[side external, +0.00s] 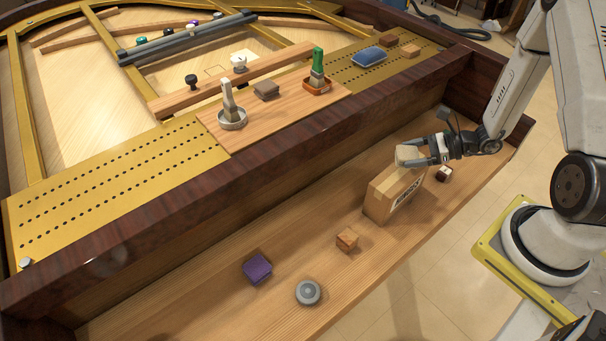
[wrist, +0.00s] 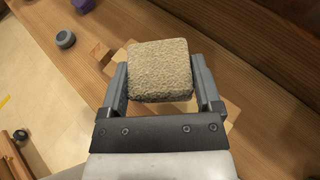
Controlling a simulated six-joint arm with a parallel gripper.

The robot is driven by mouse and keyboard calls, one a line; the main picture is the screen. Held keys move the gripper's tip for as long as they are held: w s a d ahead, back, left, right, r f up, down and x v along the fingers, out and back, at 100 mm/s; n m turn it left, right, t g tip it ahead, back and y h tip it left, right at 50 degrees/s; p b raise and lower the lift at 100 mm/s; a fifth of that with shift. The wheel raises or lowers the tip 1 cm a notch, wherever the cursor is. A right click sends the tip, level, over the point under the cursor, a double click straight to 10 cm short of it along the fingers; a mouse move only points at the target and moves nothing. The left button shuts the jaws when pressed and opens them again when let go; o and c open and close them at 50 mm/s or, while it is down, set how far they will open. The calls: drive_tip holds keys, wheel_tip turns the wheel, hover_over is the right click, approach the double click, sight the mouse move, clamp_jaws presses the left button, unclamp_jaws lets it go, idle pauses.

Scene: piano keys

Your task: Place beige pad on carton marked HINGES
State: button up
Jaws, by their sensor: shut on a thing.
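The beige pad (wrist: 160,70) is a rough, textured block between the two fingers of my gripper (wrist: 163,88) in the wrist view. In the side view the pad (side external: 410,156) is just above the carton (side external: 392,196), at the tips of my gripper (side external: 425,153). The carton is light brown, stands on the wooden ledge and has a white label with dark letters, too small to read surely. In the wrist view the pad hides most of the carton. I cannot tell whether the pad touches the carton's top.
On the ledge (side external: 215,295) are a purple block (side external: 257,268), a grey round knob (side external: 307,292), a small wooden cube (side external: 347,239) and a dark and white cube (side external: 443,174). The dark piano rim (side external: 250,145) rises behind the carton.

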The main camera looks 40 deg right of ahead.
sight(406, 171)
drive_tip(key=shift+f, duration=0.1)
drive_tip(key=shift+f, duration=1.7)
drive_tip(key=shift+f, duration=0.15)
drive_tip(key=o, duration=1)
drive_tip(key=shift+s+d+r, duration=0.1)
drive_tip(key=shift+d+r, duration=0.05)
drive_tip(key=shift+r, duration=0.1)
drive_tip(key=shift+v, duration=3.6)
